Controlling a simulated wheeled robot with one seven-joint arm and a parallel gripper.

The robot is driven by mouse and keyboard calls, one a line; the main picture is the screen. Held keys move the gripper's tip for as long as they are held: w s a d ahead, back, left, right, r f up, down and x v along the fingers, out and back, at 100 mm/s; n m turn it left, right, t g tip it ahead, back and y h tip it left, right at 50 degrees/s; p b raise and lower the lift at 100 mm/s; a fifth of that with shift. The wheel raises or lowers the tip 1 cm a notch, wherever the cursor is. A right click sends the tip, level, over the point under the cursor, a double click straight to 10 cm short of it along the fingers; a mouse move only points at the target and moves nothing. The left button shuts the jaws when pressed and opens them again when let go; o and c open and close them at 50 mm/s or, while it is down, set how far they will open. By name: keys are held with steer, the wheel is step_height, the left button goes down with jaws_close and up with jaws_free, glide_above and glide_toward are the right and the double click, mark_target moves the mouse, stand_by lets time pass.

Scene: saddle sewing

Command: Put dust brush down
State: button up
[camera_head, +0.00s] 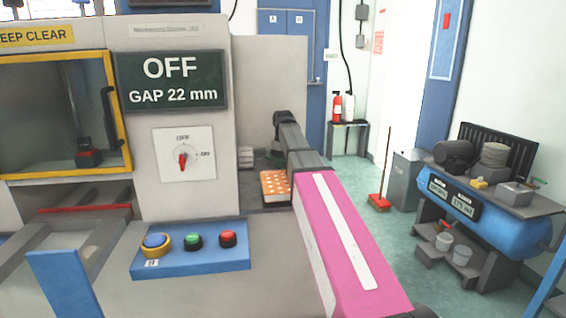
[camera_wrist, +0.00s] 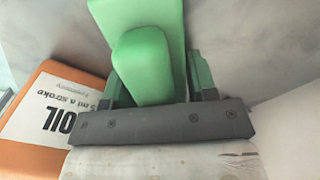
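In the wrist view a green block-shaped handle, which looks like the dust brush (camera_wrist: 145,65), lies between the two green fingers of my gripper (camera_wrist: 160,80). The fingers appear closed against its sides. A wider green part extends beyond it at the top of the view. Bristles are not visible, and I cannot tell whether the brush touches the grey surface behind it. In the head view my pink arm reaches forward to the machine. Its dark end hides the gripper, and only a small bit of green shows beside it.
An orange and white box marked OIL (camera_wrist: 55,108) is close at the left in the wrist view. In the head view an orange dotted piece (camera_head: 275,186) lies beside my arm's end. The machine's sign (camera_head: 172,81) reads OFF, GAP 22 mm. A blue button panel (camera_head: 190,262) is in front.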

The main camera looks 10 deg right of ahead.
steer(key=shift+o, duration=1.3)
step_height(320, 180, up, 11)
steer(key=shift+f, duration=0.1)
steer(key=shift+r, duration=0.75)
steer(key=shift+s, duration=0.1)
